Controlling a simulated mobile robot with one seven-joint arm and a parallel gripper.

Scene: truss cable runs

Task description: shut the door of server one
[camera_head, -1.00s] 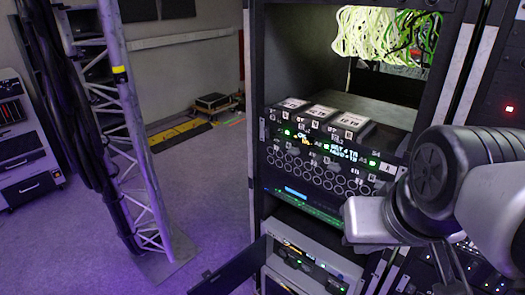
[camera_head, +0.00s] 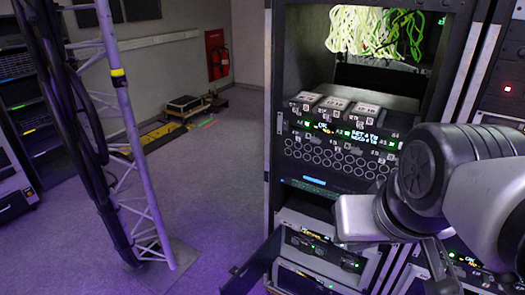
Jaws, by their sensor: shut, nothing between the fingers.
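A narrow dark door (camera_head: 250,268) stands swung open at the lower left of the rack. It sticks out to the left from beside the lower server unit (camera_head: 320,250), whose grey top and lit front show. I cannot read which server is number one. My arm reaches in from the right, in front of the rack's right post. My gripper (camera_head: 442,268) shows only partly at the bottom right, below the dark joint. It looks shut and empty, and is well apart from the door, to its right. The door's lower edge is close to the bottom of the picture.
The rack (camera_head: 282,120) holds a panel of round ports (camera_head: 335,165) and green and white cables (camera_head: 385,32) above. A lattice truss post (camera_head: 130,130) with black cables stands at left on a base plate. Floor (camera_head: 205,215) between truss and rack is clear.

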